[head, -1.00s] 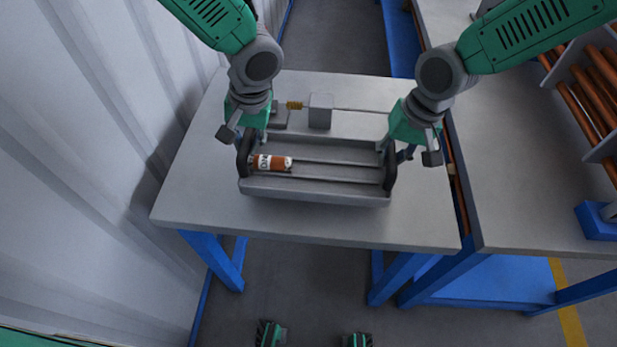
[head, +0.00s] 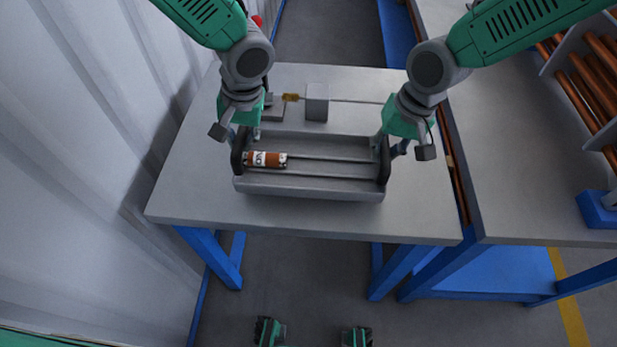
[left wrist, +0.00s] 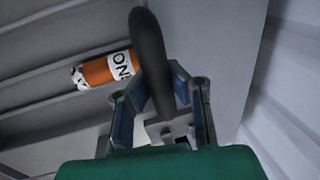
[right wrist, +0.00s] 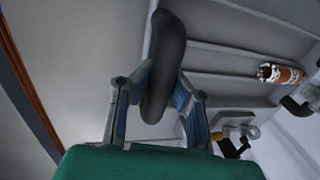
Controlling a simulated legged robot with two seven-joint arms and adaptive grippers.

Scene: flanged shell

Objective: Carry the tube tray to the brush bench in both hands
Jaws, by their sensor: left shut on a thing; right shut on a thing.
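The grey tube tray (head: 310,187) has slots along its length and a black handle at each end. An orange tube with a white label (head: 265,159) lies in it at the left end. My left gripper (head: 240,138) is shut on the left handle, which shows between the fingers in the left wrist view (left wrist: 150,60). My right gripper (head: 388,148) is shut on the right handle, also seen in the right wrist view (right wrist: 165,65). The tray looks level over the small table; I cannot tell whether it touches the top.
The small grey table (head: 190,200) has blue legs. A grey block fixture (head: 317,100) with a thin rod stands behind the tray. A longer bench (head: 520,200) adjoins on the right, with a rack of copper-coloured tubes (head: 590,95). A corrugated wall (head: 80,130) closes the left side.

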